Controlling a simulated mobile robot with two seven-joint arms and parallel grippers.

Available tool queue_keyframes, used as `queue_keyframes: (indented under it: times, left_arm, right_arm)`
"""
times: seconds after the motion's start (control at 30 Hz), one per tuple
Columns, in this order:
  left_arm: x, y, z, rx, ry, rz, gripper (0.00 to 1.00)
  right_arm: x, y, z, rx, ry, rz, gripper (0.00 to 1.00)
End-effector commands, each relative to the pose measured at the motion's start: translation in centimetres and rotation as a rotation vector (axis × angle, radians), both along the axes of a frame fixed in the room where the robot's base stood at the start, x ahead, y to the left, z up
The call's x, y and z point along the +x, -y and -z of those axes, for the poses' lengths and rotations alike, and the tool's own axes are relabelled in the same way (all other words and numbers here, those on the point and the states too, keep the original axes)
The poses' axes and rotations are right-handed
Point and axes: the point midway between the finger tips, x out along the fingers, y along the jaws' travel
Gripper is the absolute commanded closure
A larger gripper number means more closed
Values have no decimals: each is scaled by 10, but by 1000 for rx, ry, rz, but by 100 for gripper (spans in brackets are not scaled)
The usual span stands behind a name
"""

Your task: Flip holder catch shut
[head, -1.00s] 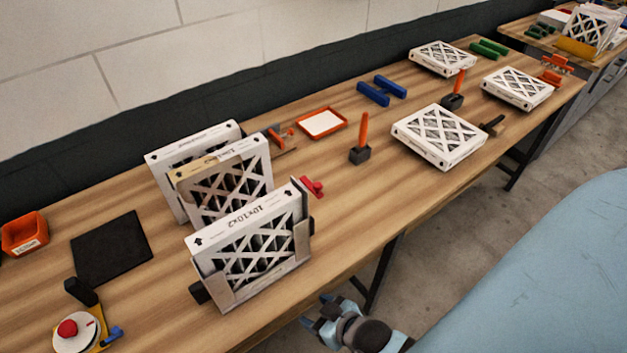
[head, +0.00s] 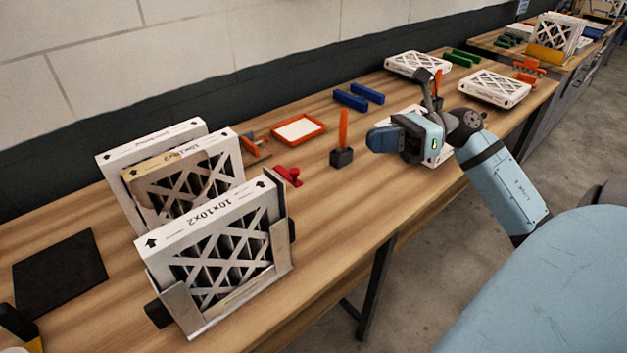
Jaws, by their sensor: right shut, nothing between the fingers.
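A metal holder (head: 181,308) stands near the front edge of the bench with a white boxed filter (head: 205,222) marked 10x10x2 upright in it. Dark knobs show at the holder's left (head: 158,312) and right (head: 291,230) sides. A red lever-like piece (head: 288,175) shows just beyond the holder's right top corner; I cannot tell whether it is attached to the holder or is its catch. My right gripper (head: 378,139) is shut and empty above the bench, well to the right of the holder, pointing left. My left gripper is out of view.
Two more upright filters (head: 150,145) stand behind the holder. A flat filter (head: 400,112) is partly hidden behind my gripper. A black mat (head: 60,272) lies left.

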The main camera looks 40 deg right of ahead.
Motion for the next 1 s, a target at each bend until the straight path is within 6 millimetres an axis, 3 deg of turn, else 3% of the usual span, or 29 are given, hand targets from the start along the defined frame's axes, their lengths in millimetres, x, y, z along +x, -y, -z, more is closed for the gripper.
queue_keyframes:
  times: [0.1,0.2,0.63,0.77,1.0]
  left_arm:
    - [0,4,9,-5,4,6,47]
    - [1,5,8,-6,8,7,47]
    - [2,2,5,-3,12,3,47]
    - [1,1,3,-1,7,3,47]
    - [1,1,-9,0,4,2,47]
  right_arm:
    - [-8,9,1,-181,67,-27,100]
    - [-11,13,-1,-254,90,-39,100]
    - [-11,12,-1,-270,94,-43,100]
    - [-5,1,1,-268,94,-44,100]
    - [17,-42,9,-266,94,-45,100]
